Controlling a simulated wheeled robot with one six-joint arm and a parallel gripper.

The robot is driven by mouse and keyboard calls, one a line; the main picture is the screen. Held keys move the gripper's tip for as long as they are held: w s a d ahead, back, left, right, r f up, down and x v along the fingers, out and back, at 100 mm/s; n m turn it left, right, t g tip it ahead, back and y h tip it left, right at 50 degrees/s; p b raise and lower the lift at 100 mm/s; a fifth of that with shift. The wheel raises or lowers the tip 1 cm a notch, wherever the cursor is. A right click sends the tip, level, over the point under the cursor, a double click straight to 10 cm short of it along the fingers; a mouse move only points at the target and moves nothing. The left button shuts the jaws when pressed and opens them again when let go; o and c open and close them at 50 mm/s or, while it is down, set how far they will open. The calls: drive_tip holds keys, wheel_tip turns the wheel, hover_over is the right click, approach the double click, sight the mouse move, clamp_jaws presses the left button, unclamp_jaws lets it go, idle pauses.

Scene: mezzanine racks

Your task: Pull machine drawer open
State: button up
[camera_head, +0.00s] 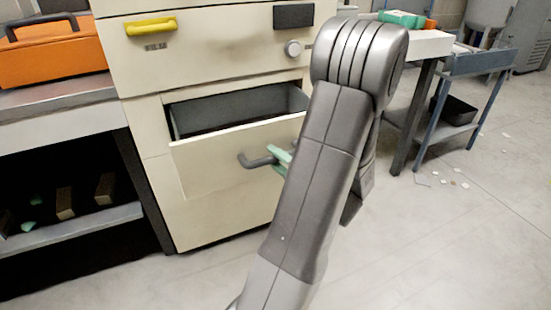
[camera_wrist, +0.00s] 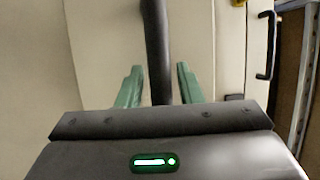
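The beige machine drawer (camera_head: 235,155) stands partly pulled out of its cabinet in the head view, and its dark inside shows behind the front panel. Its dark grey bar handle (camera_head: 257,162) is on the front, partly hidden by my arm. My gripper (camera_head: 284,159) has pale green fingers at the right part of the handle. In the wrist view, the handle (camera_wrist: 156,35) runs between the two fingers of my gripper (camera_wrist: 161,72). The fingers are apart, with a visible gap on the right side of the handle. Contact on the left side cannot be told.
Above the drawer, the machine has a yellow handle (camera_head: 151,27) and a round knob (camera_head: 293,48). An orange case (camera_head: 50,55) sits on the bench at left. A blue cart (camera_head: 470,65) stands at right. The floor in front of the cart is mostly open, with small scraps.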

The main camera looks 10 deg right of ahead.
drive_tip(key=shift+o, duration=0.3)
drive_tip(key=shift+s+d, duration=0.15)
drive_tip(key=shift+d, duration=0.05)
drive_tip(key=p+v, duration=0.1)
drive_tip(key=v, duration=1.2)
drive_tip(key=shift+s+p, duration=0.2)
drive_tip(key=shift+p, duration=0.1)
drive_tip(key=shift+f, duration=0.1)
drive_tip(key=b+x, duration=0.1)
drive_tip(key=x, duration=1.3)
drive_tip(key=shift+d, duration=0.1)
drive_tip(key=shift+b, duration=0.3)
